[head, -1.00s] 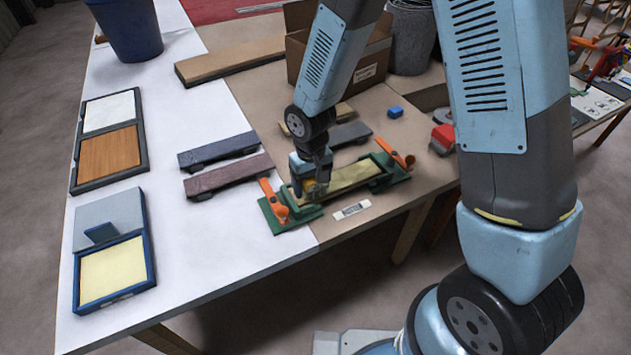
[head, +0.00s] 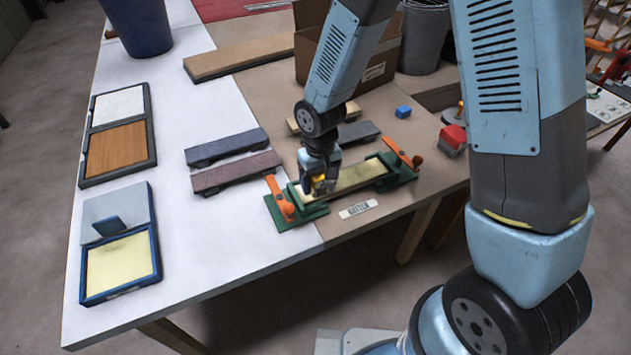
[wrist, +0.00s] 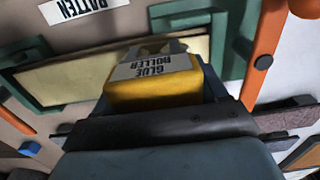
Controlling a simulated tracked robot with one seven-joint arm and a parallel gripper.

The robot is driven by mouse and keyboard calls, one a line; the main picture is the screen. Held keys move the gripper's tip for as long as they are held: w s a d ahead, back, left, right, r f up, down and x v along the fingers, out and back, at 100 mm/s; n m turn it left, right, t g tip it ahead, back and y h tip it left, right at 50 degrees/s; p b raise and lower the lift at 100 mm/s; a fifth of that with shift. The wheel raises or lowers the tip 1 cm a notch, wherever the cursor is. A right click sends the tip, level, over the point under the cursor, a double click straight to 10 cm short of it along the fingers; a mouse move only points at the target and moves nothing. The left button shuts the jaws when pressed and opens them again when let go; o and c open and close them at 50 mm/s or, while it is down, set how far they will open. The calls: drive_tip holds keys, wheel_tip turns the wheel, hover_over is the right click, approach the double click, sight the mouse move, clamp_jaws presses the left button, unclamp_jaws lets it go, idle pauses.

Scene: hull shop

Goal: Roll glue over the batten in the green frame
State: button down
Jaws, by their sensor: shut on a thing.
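The green frame (head: 312,211) lies near the front edge of the table, with an orange lever at each end. The pale batten (head: 355,180) lies in it, and also shows in the wrist view (wrist: 60,85). My gripper (head: 322,184) is over the batten's left part. It is shut on the yellow glue roller (wrist: 155,92), which bears a "GLUE ROLLER" label. The roller's lower end is hidden, so I cannot tell whether it touches the batten. A "BATTEN" label (head: 358,208) lies in front of the frame.
A blue tray (head: 118,265) with a pale yellow pad stands at the left front. A dark tray (head: 118,150) is behind it. Two dark blocks (head: 235,172) lie left of the frame. A cardboard box (head: 380,70), blue cube (head: 403,112) and red object (head: 453,138) are beyond.

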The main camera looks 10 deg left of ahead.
sight(354, 177)
drive_tip(key=shift+w+d+f, duration=0.1)
drive_tip(key=shift+w+d, duration=0.55)
drive_tip(key=shift+d, duration=0.5)
drive_tip(key=shift+w+d+f, duration=0.1)
drive_tip(key=shift+w+d, duration=0.55)
drive_tip(key=shift+d, duration=0.55)
drive_tip(key=shift+w+d+f, duration=0.1)
drive_tip(key=shift+w+d, duration=0.55)
drive_tip(key=shift+d, duration=0.5)
drive_tip(key=shift+w+d, duration=0.3)
drive_tip(key=shift+d, duration=0.2)
drive_tip(key=shift+w+d, duration=0.3)
drive_tip(key=shift+d, duration=0.2)
drive_tip(key=shift+w+d+r, duration=0.2)
drive_tip(key=shift+w+d, duration=0.65)
drive_tip(key=shift+d, duration=0.15)
drive_tip(key=shift+w+d, duration=0.1)
